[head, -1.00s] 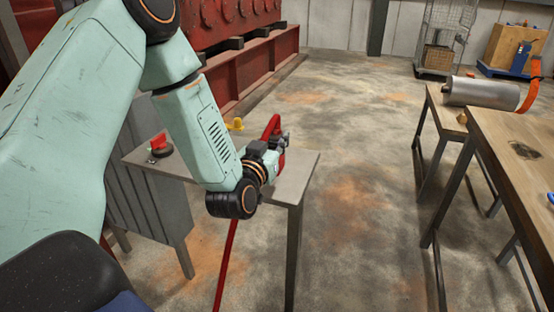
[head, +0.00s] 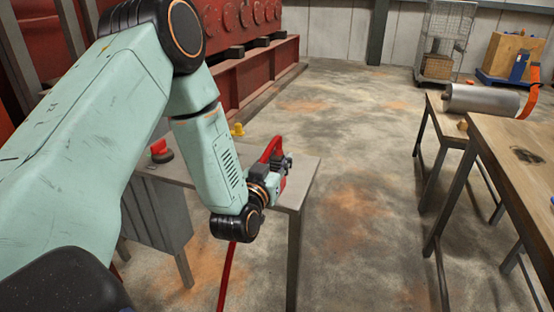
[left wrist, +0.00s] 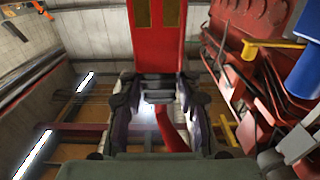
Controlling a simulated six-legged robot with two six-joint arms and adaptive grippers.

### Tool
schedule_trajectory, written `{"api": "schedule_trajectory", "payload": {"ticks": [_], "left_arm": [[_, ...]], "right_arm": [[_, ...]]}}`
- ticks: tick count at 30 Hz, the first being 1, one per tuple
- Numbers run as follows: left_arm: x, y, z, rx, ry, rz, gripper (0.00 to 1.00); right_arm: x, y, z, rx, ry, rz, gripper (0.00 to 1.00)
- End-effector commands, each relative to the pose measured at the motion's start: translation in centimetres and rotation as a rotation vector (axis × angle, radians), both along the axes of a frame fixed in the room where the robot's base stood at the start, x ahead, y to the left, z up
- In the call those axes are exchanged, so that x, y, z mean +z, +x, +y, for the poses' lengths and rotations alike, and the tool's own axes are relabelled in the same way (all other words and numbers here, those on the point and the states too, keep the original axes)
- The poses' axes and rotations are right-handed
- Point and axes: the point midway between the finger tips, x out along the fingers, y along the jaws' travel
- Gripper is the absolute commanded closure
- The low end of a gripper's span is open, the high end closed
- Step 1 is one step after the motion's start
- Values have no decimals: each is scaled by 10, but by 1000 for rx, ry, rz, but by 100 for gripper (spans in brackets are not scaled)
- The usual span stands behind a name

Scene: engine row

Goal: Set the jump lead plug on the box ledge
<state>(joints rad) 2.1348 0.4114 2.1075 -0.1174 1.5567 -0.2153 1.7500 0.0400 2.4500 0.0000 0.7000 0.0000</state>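The jump lead plug is a red block (left wrist: 157,45) in the left wrist view, gripped between dark finger pads, with its red cable (left wrist: 172,130) curving away below. My left gripper (head: 280,165) is shut on it over the right part of a grey ledge (head: 298,192) in the head view. The arm and gripper hide most of the plug there. The red lead (head: 228,270) arches over the gripper and hangs down in front of the ledge. I cannot tell whether the plug touches the ledge. My right gripper is not in view.
A grey ribbed box (head: 158,215) stands under the ledge's left part. A red knob (head: 160,150) and a yellow piece (head: 237,129) are near the ledge's back. A wooden bench (head: 515,150) with a metal cylinder (head: 482,98) beyond it is at right. Floor between is clear.

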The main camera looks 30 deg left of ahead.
Motion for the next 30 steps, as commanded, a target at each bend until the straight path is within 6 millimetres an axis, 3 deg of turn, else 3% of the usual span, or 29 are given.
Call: {"api": "schedule_trajectory", "payload": {"ticks": [4, 16, 30], "left_arm": [[0, 0, 0, 0, 0, 0, 52], [6, -2, 0, 0, 0, 1, 52], [4, -91, -21, 1, -2, 5, 52]], "right_arm": [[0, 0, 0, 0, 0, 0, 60], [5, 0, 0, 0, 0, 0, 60], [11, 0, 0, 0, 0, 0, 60]]}}
